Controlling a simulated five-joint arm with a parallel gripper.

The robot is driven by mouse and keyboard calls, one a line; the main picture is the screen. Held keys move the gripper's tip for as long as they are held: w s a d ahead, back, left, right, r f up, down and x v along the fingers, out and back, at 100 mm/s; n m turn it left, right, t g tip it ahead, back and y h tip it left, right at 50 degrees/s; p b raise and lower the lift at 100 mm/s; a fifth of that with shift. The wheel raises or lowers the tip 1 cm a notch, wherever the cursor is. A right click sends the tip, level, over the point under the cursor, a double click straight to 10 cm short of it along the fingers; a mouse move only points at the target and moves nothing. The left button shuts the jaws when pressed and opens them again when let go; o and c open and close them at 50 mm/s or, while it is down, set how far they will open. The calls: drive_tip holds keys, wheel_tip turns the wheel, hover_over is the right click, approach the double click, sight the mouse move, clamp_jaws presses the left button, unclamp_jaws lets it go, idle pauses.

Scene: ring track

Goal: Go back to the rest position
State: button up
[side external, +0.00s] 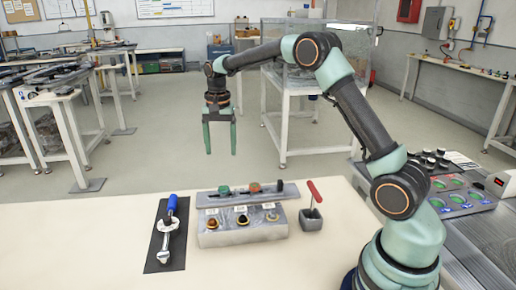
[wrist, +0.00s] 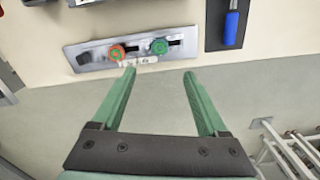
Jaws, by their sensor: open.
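My gripper (side external: 220,145) hangs from my raised arm with its two green fingers pointing down. It is open and empty, in the air beyond the far edge of the table. In the wrist view my gripper (wrist: 158,72) shows its fingers apart with nothing between them. A grey slider plate (side external: 247,194) with several knobs lies on the table, below my gripper. The slider plate also shows at the top of the wrist view (wrist: 95,52), apart from the fingertips.
A grey button box (side external: 242,226) sits in front of the slider plate. A red-handled lever (side external: 313,195) stands at right. A panel with green buttons (side external: 455,190) is farther right. The table's front left (side external: 105,260) is clear.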

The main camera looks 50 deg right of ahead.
drive_tip(key=s+a+r+n+t, duration=0.2)
drive_tip(key=s+a+r+n, duration=0.25)
drive_tip(key=s, duration=0.35)
drive_tip(key=s+a+r+n+t, duration=0.2)
drive_tip(key=s+a+r+n, duration=0.15)
drive_tip(key=s+r, duration=0.3)
drive_tip(key=s+a+f+n+t, duration=0.1)
drive_tip(key=s+f+n, duration=0.1)
drive_tip(key=s, duration=0.5)
drive_tip(key=shift+s+a+f+n+t, duration=0.3)
drive_tip(key=shift+s+a+f+n, duration=0.1)
drive_tip(key=shift+n, duration=0.4)
drive_tip(key=shift+r, duration=0.1)
